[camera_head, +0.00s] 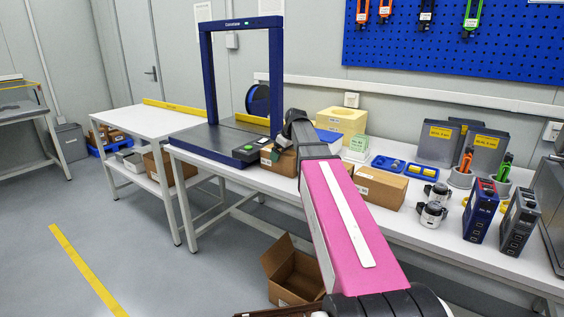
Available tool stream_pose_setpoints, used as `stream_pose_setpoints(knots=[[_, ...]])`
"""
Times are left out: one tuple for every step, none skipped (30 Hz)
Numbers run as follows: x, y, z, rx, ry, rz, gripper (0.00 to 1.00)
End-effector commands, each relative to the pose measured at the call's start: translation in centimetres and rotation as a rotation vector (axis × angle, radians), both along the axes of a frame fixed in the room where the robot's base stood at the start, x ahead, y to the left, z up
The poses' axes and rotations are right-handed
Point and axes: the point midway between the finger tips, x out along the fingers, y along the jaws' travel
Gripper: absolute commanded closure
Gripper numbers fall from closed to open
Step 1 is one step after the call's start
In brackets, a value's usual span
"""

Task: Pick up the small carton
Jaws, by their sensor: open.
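A small brown carton (279,162) sits on the white workbench (225,170), just right of the strapping machine's base. A second, longer brown carton (380,187) lies on the bench to the right of my arm. My arm reaches in from the bottom right, with its dark far end above the first carton. My gripper (276,150) is at that far end, close over the first carton's top; it is small and dark here. It is open. I cannot tell whether its fingers touch the carton. The arm hides the carton's right side.
The blue strapping frame (211,75) stands left of the first carton. An open carton (292,272) is on the floor. A second table (150,121) is largely clear.

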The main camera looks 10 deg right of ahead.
Motion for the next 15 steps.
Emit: stream_pose_setpoints(knots=[[-0.01, -0.01, 0.03, 0.0, 0.0, 0.0, 0.0], [-0.01, -0.01, 0.03, 0.0, 0.0, 0.0, 0.0], [-0.01, -0.01, 0.03, 0.0, 0.0, 0.0, 0.0], [-0.01, -0.01, 0.03, 0.0, 0.0, 0.0, 0.1], [-0.01, -0.01, 0.03, 0.0, 0.0, 0.0, 0.2], [-0.02, -0.02, 0.03, 0.0, 0.0, 0.0, 0.33], [-0.02, -0.02, 0.03, 0.0, 0.0, 0.0, 0.42], [-0.02, -0.02, 0.03, 0.0, 0.0, 0.0, 0.48], [0.0, -0.01, 0.07, 0.001, -0.001, 0.0, 0.48], [0.0, -0.01, 0.07, 0.001, -0.001, 0.0, 0.48], [0.0, -0.01, 0.07, 0.001, -0.001, 0.0, 0.48], [-0.01, -0.01, 0.07, 0.001, -0.001, 0.0, 0.48], [-0.01, -0.01, 0.08, 0.001, -0.001, 0.0, 0.48], [-0.02, -0.01, 0.08, 0.001, -0.001, 0.0, 0.48], [-0.07, -0.01, 0.13, 0.001, -0.001, 0.0, 0.48]])
